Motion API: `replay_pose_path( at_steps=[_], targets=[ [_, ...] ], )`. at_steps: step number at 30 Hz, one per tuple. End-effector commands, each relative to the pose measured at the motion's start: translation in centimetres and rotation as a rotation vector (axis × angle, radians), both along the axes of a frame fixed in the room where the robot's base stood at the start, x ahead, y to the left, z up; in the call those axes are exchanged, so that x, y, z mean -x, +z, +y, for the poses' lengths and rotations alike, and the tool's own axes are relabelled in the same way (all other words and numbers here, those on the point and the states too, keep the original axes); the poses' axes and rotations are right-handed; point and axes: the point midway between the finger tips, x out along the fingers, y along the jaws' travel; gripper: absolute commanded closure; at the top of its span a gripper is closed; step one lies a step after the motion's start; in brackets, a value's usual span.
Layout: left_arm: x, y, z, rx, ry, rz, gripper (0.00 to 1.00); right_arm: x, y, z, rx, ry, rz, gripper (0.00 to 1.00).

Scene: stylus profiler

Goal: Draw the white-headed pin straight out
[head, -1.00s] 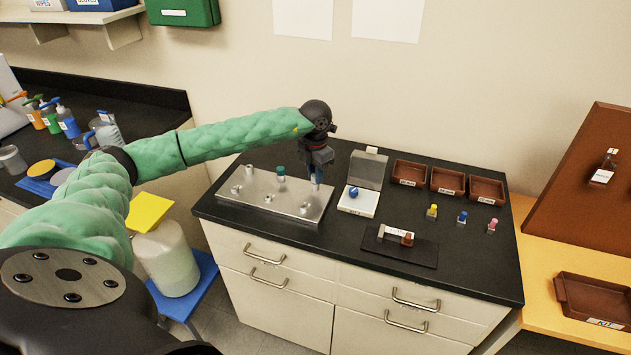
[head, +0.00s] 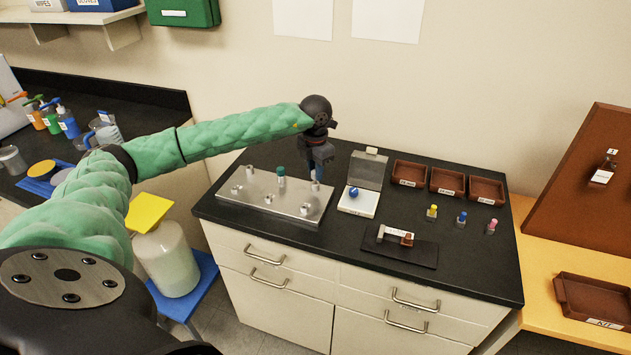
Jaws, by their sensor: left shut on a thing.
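The metal plate (head: 288,202) lies at the left of the black bench top. Several short silver posts stand on it, and one pin with a green head (head: 281,171) stands near its back. My left gripper (head: 317,176) points down over the plate's right end, with blue fingertips, shut on the white-headed pin. The fingers hide the pin's head. A small pale piece (head: 315,187) shows just below the fingertips; I cannot tell whether the pin's lower end is still in the plate. My right gripper is not in view.
Right of the plate are an open box with a blue knob (head: 353,192), brown trays (head: 409,174) at the back, and small coloured-topped pieces (head: 432,212). A dark mat (head: 410,252) with a small fixture lies in front. Bare bench lies between them.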

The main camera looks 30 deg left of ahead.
Motion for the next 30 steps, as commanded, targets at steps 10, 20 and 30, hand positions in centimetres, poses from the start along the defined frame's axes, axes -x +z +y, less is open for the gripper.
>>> replay_pose_path(
  at_steps=[10,20,30],
  targets=[
    [0.0,1.7,0.0,0.000,0.000,0.001,1.00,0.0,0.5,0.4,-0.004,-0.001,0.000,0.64],
    [0.0,3.3,0.0,0.000,0.000,0.000,1.00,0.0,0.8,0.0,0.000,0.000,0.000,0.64],
    [0.0,3.6,0.0,0.000,0.000,0.001,1.00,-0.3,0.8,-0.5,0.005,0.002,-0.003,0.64]
  ],
)
